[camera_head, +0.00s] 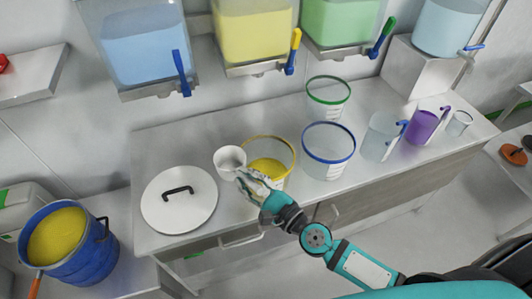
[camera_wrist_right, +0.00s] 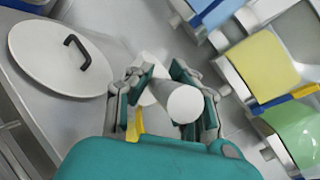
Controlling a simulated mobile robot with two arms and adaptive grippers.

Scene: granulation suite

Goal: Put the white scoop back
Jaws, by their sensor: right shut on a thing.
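The white scoop (camera_head: 229,162) shows as a white cup over the counter, just left of the yellow-rimmed bucket (camera_head: 279,144). My right gripper (camera_head: 248,178) is shut on it, and the fingers hide part of it. In the right wrist view the scoop (camera_wrist_right: 185,104) shows as a pale round end between the fingers (camera_wrist_right: 164,96), with more white behind it. I cannot tell if the scoop touches the counter. The yellow-rimmed bucket holds yellow powder. My left gripper is not in view.
A round white lid (camera_head: 180,212) with a black handle lies to the left. Blue-rimmed (camera_head: 328,165) and green-rimmed (camera_head: 328,112) buckets and several jugs stand right. A blue drum (camera_head: 78,262) of yellow powder is at lower left. Dispensers with taps hang above (camera_head: 253,32).

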